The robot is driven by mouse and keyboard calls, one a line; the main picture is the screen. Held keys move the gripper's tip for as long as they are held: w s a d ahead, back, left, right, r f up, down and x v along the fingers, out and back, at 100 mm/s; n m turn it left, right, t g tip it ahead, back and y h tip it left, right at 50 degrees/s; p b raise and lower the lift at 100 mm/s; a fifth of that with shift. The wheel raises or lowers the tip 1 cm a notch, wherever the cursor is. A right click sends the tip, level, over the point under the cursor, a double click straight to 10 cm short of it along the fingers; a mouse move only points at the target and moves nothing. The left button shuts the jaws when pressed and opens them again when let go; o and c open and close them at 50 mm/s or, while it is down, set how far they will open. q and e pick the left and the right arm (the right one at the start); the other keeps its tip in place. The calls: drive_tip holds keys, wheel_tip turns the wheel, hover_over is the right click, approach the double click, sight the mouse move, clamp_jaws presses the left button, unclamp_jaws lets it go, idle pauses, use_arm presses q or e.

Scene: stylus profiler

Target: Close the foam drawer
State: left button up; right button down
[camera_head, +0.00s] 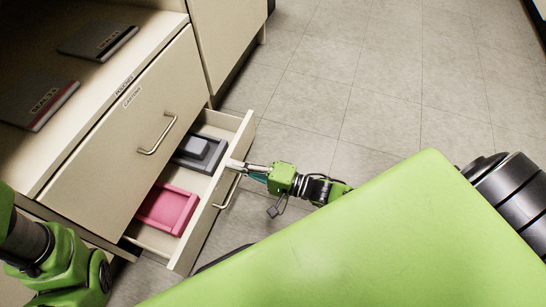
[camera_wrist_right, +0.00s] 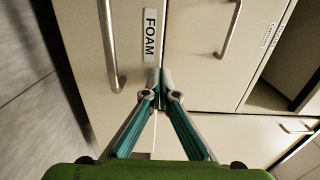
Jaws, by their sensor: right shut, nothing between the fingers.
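The foam drawer (camera_head: 186,258) is the low drawer of the beige cabinet and stands pulled out in the head view. Inside lie a pink foam tray (camera_head: 167,208) and a dark grey foam tray with a lighter block (camera_head: 195,150). Its front has a bar handle (camera_head: 228,192); the wrist view shows its FOAM label (camera_wrist_right: 150,35). My right gripper (camera_head: 233,165) is shut and empty, its tips at the top edge of the drawer front, beside the label (camera_wrist_right: 163,92). I cannot tell whether they touch. My left arm shows at the lower left; its gripper is out of view.
A closed drawer with a bar handle (camera_head: 157,135) is above the open one. Flat dark books (camera_head: 40,103) lie on the cabinet's surface above. The tiled floor (camera_head: 340,90) is clear beyond the drawer.

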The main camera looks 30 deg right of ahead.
drive_tip(key=b+x, duration=0.1)
drive_tip(key=x, duration=1)
drive_tip(key=shift+a, duration=0.1)
